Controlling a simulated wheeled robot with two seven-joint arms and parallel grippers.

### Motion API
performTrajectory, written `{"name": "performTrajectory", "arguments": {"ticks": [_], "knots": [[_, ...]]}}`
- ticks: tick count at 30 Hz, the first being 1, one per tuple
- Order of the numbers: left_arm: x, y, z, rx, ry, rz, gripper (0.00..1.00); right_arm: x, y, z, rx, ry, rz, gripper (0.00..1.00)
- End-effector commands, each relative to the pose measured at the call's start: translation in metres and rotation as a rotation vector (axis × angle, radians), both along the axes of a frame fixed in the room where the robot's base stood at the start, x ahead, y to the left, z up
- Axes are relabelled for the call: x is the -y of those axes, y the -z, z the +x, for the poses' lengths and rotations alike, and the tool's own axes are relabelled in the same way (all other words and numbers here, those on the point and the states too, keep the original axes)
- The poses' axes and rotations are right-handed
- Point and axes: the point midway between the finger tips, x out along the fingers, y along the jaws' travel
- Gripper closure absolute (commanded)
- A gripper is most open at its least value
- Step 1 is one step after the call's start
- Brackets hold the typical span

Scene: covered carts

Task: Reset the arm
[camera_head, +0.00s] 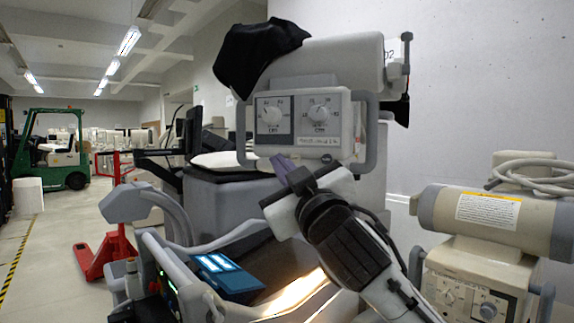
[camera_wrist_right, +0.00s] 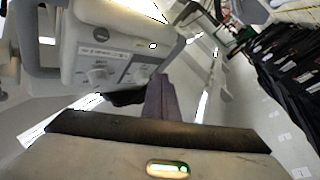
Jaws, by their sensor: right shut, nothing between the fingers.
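My right arm comes in from the lower right in the head view. Its gripper (camera_head: 281,166) is shut and empty, with the purple-grey fingers together just below the white control box (camera_head: 302,120) with two dials. Whether the fingertips touch the box cannot be told. In the right wrist view the shut fingers (camera_wrist_right: 161,98) point away from the camera, and the dial box (camera_wrist_right: 112,55) is at the upper left beyond them. My left gripper does not show.
A grey cart with a lit blue screen (camera_head: 228,272) stands below my right gripper. A black cloth (camera_head: 258,51) hangs over the machine's top. A beige cylinder unit (camera_head: 497,221) is at right. A green forklift (camera_head: 49,150) and red pallet jack (camera_head: 108,252) stand left, beside open floor.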

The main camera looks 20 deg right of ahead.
Motion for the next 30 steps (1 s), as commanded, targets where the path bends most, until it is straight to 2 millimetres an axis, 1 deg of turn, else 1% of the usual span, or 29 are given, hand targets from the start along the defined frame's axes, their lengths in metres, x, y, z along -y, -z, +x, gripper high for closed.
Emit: {"name": "performTrajectory", "arguments": {"ticks": [5, 8, 11, 12, 14, 15, 17, 18, 20, 21, 23, 24, 26, 27, 29, 30], "knots": [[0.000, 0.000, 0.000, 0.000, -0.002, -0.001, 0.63, 0.000, 0.002, 0.001, -0.003, -0.001, 0.000, 1.00], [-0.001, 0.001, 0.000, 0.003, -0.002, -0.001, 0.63, -0.004, 0.031, 0.008, -0.049, -0.018, 0.005, 1.00], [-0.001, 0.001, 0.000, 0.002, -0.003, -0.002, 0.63, -0.011, 0.088, 0.017, -0.135, -0.050, 0.019, 1.00], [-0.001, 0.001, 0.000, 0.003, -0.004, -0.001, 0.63, -0.014, 0.117, 0.019, -0.180, -0.066, 0.028, 1.00], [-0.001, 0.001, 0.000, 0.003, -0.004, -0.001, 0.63, -0.018, 0.164, 0.020, -0.249, -0.089, 0.045, 1.00], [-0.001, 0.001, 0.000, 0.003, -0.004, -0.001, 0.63, -0.022, 0.194, 0.019, -0.293, -0.106, 0.057, 1.00], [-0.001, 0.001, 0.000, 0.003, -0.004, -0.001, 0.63, -0.025, 0.240, 0.014, -0.359, -0.124, 0.077, 1.00], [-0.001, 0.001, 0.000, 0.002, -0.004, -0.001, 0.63, -0.028, 0.270, 0.008, -0.401, -0.137, 0.091, 1.00], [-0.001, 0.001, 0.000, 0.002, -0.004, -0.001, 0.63, -0.031, 0.315, -0.003, -0.467, -0.152, 0.116, 1.00], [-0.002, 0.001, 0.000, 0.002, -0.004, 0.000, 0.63, -0.032, 0.344, -0.012, -0.510, -0.160, 0.133, 1.00], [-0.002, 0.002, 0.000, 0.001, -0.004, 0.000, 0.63, -0.034, 0.387, -0.029, -0.574, -0.169, 0.159, 1.00], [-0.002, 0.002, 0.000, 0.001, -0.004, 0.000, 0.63, -0.035, 0.415, -0.042, -0.617, -0.173, 0.178, 1.00], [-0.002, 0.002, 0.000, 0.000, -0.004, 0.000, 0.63, -0.036, 0.455, -0.065, -0.679, -0.177, 0.206, 1.00], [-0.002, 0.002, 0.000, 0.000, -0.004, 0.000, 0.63, -0.036, 0.481, -0.082, -0.720, -0.177, 0.227, 1.00], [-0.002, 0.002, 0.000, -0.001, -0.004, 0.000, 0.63, -0.036, 0.519, -0.109, -0.782, -0.175, 0.255, 1.00], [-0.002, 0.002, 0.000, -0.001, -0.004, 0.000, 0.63, -0.035, 0.542, -0.129, -0.823, -0.172, 0.276, 1.00]]}}
